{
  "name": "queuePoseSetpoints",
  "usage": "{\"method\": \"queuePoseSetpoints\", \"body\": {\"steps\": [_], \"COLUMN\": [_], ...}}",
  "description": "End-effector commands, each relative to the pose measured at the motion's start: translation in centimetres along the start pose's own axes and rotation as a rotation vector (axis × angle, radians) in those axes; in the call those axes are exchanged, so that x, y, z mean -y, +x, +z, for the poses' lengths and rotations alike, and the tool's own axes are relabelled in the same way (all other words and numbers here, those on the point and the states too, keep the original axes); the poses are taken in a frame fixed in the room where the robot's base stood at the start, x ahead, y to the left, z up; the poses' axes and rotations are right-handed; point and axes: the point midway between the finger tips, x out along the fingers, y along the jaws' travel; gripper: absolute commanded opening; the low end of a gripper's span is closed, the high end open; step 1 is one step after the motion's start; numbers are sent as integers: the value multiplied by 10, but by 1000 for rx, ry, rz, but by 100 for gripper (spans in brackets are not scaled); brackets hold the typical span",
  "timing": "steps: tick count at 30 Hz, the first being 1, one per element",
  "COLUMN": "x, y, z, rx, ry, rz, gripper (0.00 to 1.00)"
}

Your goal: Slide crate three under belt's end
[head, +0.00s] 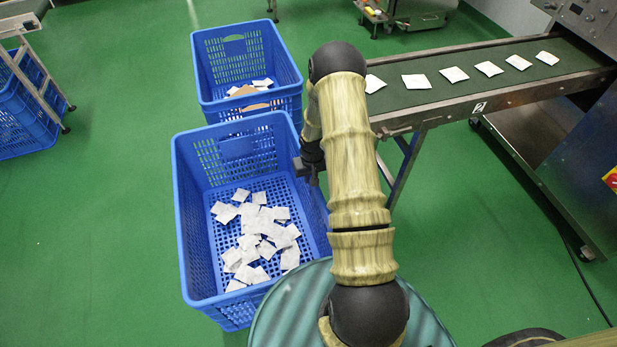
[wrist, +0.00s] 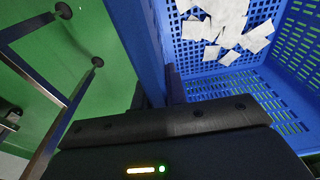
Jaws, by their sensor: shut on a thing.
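A blue crate (head: 183,225) stands on the green floor, left of the belt, with several white teabags (head: 258,235) in it. I cannot read any number on it. My gripper (head: 308,172) is at this crate's right wall, shut on the rim. In the wrist view my gripper (wrist: 158,92) has a finger on each side of the blue wall (wrist: 150,45). The belt (head: 440,92) carries a row of teabags, and its near end is partly behind my arm, right of the crates.
A second blue crate (head: 205,75) stands right behind the first, with teabags and brown pieces inside. Another blue crate (head: 22,125) is at the far left by a metal frame (head: 40,85). The belt's leg (head: 405,165) stands right of my arm. Floor at left is clear.

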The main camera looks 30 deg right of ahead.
Motion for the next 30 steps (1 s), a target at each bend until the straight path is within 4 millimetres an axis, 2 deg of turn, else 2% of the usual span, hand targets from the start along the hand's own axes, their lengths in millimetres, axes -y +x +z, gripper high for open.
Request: {"method": "queuePoseSetpoints", "body": {"steps": [10,11,12,15,25,30], "x": [-2,-1,-1,0,2,1], "y": [0,0,0,0,-3,-21], "z": [-1,-1,-1,-1,-2,-2], "rx": [1,1,1,0,-1,-3], "ry": [-6,-6,-7,-8,-10,-9], "rz": [2,2,2,1,-1,-1], "gripper": [0,16,23,39,39,39]}}
